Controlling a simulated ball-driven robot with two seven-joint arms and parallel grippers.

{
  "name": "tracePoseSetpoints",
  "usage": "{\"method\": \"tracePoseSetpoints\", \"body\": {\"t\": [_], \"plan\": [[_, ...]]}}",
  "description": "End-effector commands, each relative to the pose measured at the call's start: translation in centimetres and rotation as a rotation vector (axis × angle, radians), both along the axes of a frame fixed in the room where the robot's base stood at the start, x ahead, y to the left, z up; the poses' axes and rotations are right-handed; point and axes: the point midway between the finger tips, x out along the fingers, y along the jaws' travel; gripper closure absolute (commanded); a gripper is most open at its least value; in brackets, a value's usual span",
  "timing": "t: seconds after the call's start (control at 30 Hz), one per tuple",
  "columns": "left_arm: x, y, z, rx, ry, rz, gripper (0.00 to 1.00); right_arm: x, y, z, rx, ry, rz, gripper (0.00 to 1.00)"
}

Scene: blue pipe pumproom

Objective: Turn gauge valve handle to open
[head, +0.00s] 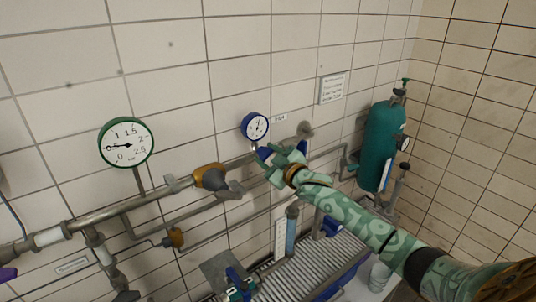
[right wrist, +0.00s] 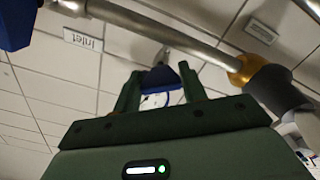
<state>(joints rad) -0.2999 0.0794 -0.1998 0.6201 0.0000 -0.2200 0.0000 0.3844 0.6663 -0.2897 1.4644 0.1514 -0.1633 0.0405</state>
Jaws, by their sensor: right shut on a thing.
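The gauge (head: 256,126) has a blue rim and a white dial and sits on the wall pipe near the middle of the head view. My right gripper (head: 268,158), pale patterned green, is just below it. In the right wrist view its two dark green fingers stand on either side of a blue handle (right wrist: 160,77), and the gripper is shut on it. A grey stem shows behind the handle. The fingers hide much of the handle in the head view, so its exact angle is hard to tell. My left gripper is not in view.
A larger green-rimmed gauge (head: 126,142) is on the left. An orange-collared pipe fitting (head: 210,177) lies left of my gripper. A teal cylinder (head: 381,145) stands right, near the wall corner. A ribbed bench top (head: 300,265) lies below my right arm.

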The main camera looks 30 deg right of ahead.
Motion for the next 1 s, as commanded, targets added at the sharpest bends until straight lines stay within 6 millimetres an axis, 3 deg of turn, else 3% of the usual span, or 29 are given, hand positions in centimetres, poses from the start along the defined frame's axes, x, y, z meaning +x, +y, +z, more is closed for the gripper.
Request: {"method": "tracePoseSetpoints", "body": {"t": [0.6, 1.0], "plan": [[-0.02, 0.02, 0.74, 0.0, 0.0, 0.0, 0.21, 0.01, -0.13, 0.14, -0.581, -0.045, 0.001, 0.81], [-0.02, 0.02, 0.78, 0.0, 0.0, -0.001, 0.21, 0.02, -0.15, 0.22, -0.875, -0.068, 0.001, 0.81]]}}
